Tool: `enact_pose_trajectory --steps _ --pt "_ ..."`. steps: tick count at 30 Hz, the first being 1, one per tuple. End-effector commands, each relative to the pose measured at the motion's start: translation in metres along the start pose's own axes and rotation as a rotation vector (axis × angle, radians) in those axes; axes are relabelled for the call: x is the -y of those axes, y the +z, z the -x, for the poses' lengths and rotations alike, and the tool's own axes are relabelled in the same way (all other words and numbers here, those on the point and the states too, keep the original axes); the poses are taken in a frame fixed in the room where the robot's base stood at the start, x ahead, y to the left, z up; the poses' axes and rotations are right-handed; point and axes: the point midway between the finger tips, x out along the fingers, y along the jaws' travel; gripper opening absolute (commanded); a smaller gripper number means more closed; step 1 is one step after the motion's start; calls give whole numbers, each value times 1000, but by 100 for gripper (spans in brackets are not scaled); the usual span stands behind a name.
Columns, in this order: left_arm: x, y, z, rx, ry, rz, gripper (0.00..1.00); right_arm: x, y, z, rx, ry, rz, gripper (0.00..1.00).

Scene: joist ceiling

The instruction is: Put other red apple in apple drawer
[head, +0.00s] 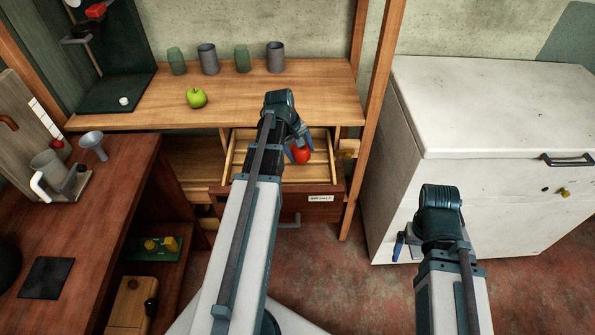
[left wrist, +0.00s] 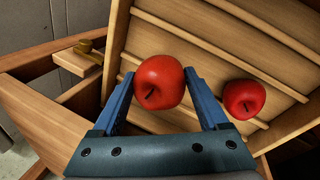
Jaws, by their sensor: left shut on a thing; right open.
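A red apple (left wrist: 159,81) is between the blue fingers of my left gripper (left wrist: 163,92), which is shut on it. In the head view my left gripper (head: 300,150) is over the open labelled drawer (head: 322,188), and a red apple (head: 301,154) shows beside its fingers. In the left wrist view a second red apple (left wrist: 244,98) lies on the slatted drawer floor (left wrist: 190,50), to the right of the held one. I cannot tell whether the held apple touches the drawer floor. My right gripper (head: 405,245) is open and empty, low in front of the white chest.
A green apple (head: 196,97) sits on the wooden bench (head: 300,95) above the drawer, with several cups (head: 208,58) behind it. A white chest (head: 490,110) stands at the right. A reddish wooden counter (head: 80,220) with a coffee maker is at the left.

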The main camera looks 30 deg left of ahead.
Motion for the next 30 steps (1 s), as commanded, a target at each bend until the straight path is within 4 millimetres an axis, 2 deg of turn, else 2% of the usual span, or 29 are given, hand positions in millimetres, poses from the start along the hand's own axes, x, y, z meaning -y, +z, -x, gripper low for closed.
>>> enact_pose_trajectory --steps 1,4,12,22,30 --pt "5 0 -17 0 0 0 6 2 -1 -17 0 0 0 100" --pt "8 0 -28 0 0 0 6 3 -2 -28 0 0 0 100" --pt "9 0 -30 0 0 1 6 3 -2 -31 0 0 0 100" --pt "19 0 -65 0 0 1 6 6 -4 -67 0 0 0 100" --pt "18 0 -63 0 0 1 6 6 -4 -65 0 0 0 100"
